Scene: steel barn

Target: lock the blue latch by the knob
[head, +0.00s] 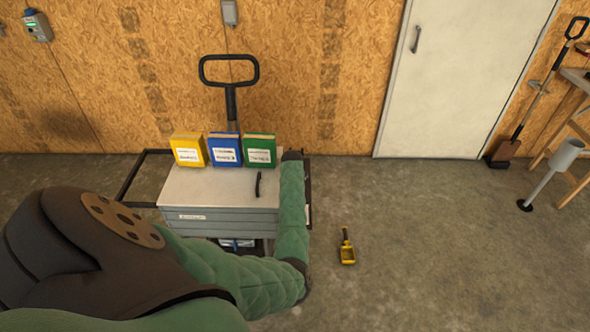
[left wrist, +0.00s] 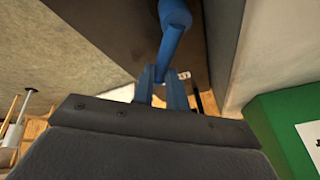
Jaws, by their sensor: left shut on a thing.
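In the left wrist view a blue latch (left wrist: 173,22) shows as a thick round piece with a thinner rod running down from it. My left gripper (left wrist: 161,78) has its two narrow blue fingers shut on the lower end of this rod, where the knob itself is mostly hidden. The latch lies against a dark brown face. In the head view my green left arm reaches along the right side of a grey box, and its gripper and the latch are hidden. My right gripper is in neither view.
The grey box (head: 220,222) sits on a cart with a black handle (head: 229,71). Yellow (head: 188,150), blue (head: 224,149) and green (head: 259,149) packages stand on its lid. A yellow scoop (head: 347,253) lies on the floor at right. The right-hand floor is mostly free.

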